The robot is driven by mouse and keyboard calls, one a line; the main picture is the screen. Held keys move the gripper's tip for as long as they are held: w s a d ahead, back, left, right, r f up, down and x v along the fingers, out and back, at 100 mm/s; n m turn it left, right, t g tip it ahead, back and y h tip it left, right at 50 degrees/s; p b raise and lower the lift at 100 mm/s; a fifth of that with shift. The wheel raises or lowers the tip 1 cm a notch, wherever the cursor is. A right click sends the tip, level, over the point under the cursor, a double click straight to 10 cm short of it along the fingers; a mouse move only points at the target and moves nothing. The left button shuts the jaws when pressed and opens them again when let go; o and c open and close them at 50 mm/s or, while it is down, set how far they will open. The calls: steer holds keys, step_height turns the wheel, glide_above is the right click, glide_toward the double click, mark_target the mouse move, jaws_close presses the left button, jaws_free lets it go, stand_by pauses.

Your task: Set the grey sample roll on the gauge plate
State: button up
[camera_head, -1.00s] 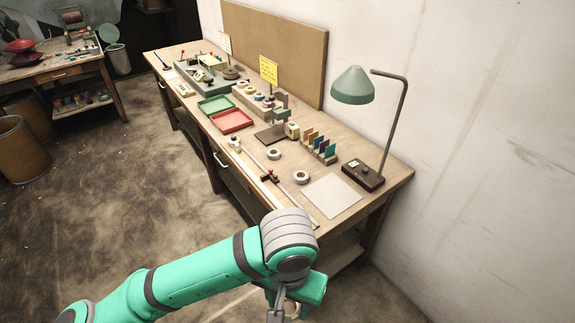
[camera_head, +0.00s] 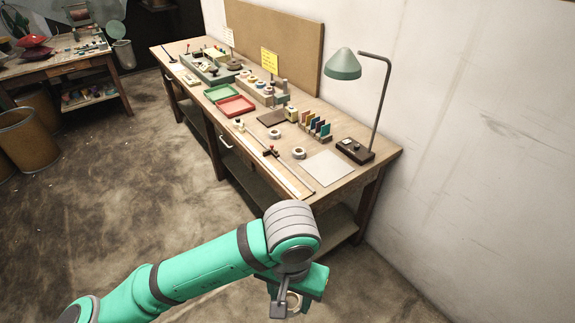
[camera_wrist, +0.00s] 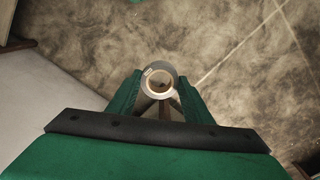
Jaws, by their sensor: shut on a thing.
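My gripper (camera_wrist: 158,92) is shut on a grey tape roll (camera_wrist: 160,67), whose round hole faces the wrist camera. In the head view the gripper (camera_head: 290,304) hangs low over the floor, in front of the bench, and part of the roll shows between its fingers. A flat dark brown plate (camera_head: 271,118) lies on the bench near the middle and looks like the gauge plate, though I cannot be sure. It looks empty, and my gripper is well apart from it.
The bench (camera_head: 377,161) carries a red tray (camera_head: 236,107), a green tray (camera_head: 217,92), two loose rolls (camera_head: 299,153), a rail along its front edge, a pale sheet (camera_head: 328,168) and a lamp (camera_head: 343,64). A bin (camera_head: 27,140) stands far left. The floor before the bench is clear.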

steer(key=w+d+f+n, duration=0.2)
steer(key=w+f, duration=0.1)
steer(key=w, duration=0.9)
steer(key=w+d+f+n, duration=0.1)
steer(key=w+d+f, duration=0.15)
steer(key=w, duration=1.05)
steer(key=a+f+n, duration=0.1)
steer(key=a+f, duration=0.1)
steer(key=f, duration=1.1)
steer(key=a+f, duration=0.3)
steer(key=f, duration=0.9)
steer(key=s+f, duration=0.4)
steer(key=s, duration=0.6)
steer(key=shift+s+f, duration=0.15)
steer(key=shift+f, duration=0.15)
steer(key=shift+d, duration=0.15)
